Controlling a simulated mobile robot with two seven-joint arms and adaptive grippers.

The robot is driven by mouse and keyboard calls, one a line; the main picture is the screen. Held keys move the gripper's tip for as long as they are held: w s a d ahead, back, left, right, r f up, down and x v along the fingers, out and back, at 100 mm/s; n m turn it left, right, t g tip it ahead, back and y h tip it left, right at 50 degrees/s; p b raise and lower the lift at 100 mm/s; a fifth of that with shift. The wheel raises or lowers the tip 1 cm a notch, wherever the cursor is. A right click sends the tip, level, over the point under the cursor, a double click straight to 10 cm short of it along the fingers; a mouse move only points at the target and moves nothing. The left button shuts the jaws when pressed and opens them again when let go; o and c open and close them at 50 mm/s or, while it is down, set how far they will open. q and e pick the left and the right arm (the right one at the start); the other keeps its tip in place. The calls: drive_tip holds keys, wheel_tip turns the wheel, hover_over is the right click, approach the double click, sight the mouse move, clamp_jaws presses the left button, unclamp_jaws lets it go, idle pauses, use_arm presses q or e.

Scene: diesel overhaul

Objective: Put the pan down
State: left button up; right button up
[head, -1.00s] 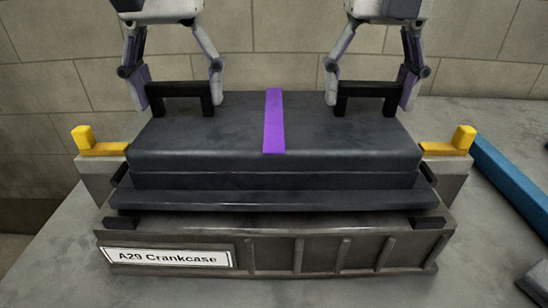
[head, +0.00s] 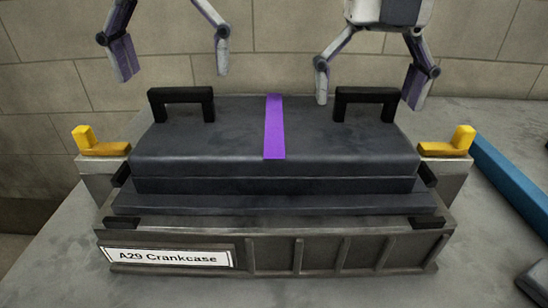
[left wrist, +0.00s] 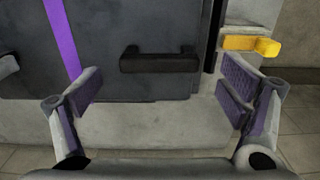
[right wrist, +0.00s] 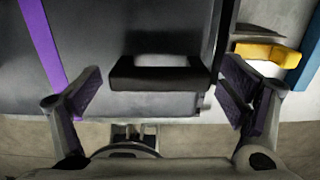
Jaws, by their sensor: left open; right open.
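The pan (head: 350,153) is a dark grey stepped block with a purple stripe (head: 274,125) across its middle. It sits level on the crankcase (head: 320,256), which is labelled "A29 Crankcase". The pan has a black left handle (head: 181,92) and a black right handle (head: 365,92) on top. My left gripper (head: 172,75) is open and empty above the left handle; that handle (left wrist: 160,64) shows ahead of its fingers in the left wrist view. My right gripper (head: 367,103) is open above and behind the right handle, which shows ahead of its fingers in the right wrist view (right wrist: 160,78).
Yellow latches stand beside the pan at the left (head: 102,148) and right (head: 447,147). A blue bar (head: 515,183) lies on the grey bench (head: 470,230) at the right. A block wall (head: 270,45) rises behind.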

use_arm(q)
wheel_tip(320, 180, up, 4)
drive_tip(key=shift+f, duration=0.2)
use_arm(e)
drive_tip(key=shift+r, duration=0.1)
use_arm(q)
drive_tip(key=shift+s, duration=0.1)
use_arm(e)
wheel_tip(320, 180, up, 10)
drive_tip(key=shift+s+f, duration=0.1)
drive_tip(key=shift+s, duration=0.05)
drive_tip(key=shift+r, duration=1.05)
